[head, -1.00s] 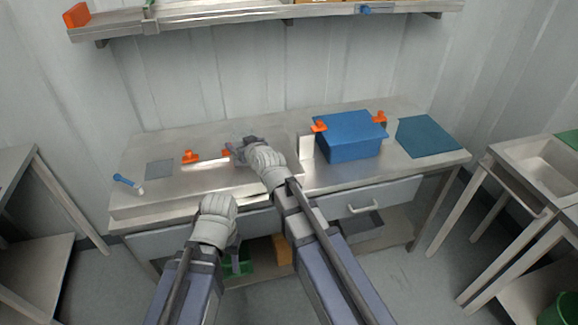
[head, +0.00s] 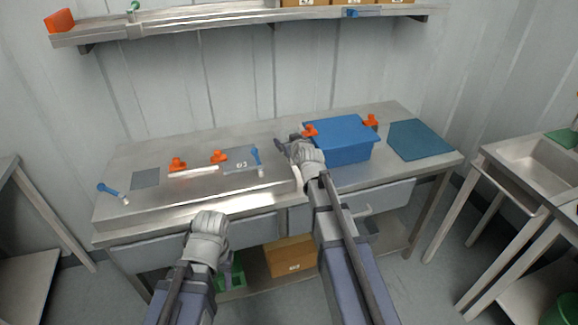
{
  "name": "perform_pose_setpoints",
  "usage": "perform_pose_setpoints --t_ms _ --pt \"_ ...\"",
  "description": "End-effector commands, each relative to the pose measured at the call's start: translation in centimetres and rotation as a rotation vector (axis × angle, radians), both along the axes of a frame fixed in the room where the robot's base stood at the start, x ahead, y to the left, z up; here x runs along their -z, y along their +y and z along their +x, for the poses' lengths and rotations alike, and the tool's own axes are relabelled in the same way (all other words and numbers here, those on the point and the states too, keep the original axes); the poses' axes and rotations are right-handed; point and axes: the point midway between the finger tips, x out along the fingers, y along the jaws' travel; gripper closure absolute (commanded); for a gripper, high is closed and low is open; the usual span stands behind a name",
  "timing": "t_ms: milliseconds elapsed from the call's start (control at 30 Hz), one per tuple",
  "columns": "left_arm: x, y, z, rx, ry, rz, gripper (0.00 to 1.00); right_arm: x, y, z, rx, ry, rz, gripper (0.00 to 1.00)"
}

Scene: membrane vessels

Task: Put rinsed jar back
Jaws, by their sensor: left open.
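I cannot single out a jar for sure. A small blue-and-white piece (head: 256,157) is at the right end of a grey patch (head: 238,166) with a dark mark on the metal bench (head: 350,185). A similar blue-and-white piece (head: 112,193) is at the bench's left end, beside a plain grey square (head: 145,179). My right gripper (head: 283,147) is over the bench between the patch and a blue box (head: 342,152); its jaw opening is unclear. My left gripper (head: 224,262) is open in front of the bench, mostly hidden by its wrist.
Orange knobs (head: 177,164) flank a pale bar (head: 193,172). A teal mat (head: 420,140) lies at the right. A shelf (head: 225,20) runs along the wall. A cardboard box (head: 290,256) stands below the bench. A sink table (head: 515,170) is at right.

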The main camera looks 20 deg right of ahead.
Motion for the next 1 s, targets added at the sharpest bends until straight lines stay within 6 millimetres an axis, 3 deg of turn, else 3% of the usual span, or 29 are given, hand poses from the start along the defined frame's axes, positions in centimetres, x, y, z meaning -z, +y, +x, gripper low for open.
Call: perform_pose_setpoints --t_ms 33,200,467,800,1000 --pt "1.6 0.0 0.0 0.000 0.000 0.000 0.50 1.6 0.0 0.0 0.000 0.000 0.000 1.00" --pt "4.1 0.0 0.0 0.000 0.000 0.000 0.50 4.1 0.0 0.0 0.000 0.000 0.000 1.00" --pt "4.4 0.0 0.0 0.001 0.000 0.000 0.50 4.4 0.0 0.0 0.000 0.000 0.000 1.00" --pt "7.9 0.0 0.0 0.001 0.000 0.000 0.50 7.9 0.0 0.0 0.000 0.000 0.000 1.00" --pt "8.0 0.0 0.0 0.001 0.000 0.000 0.50 8.0 0.0 0.0 0.000 0.000 0.000 1.00"
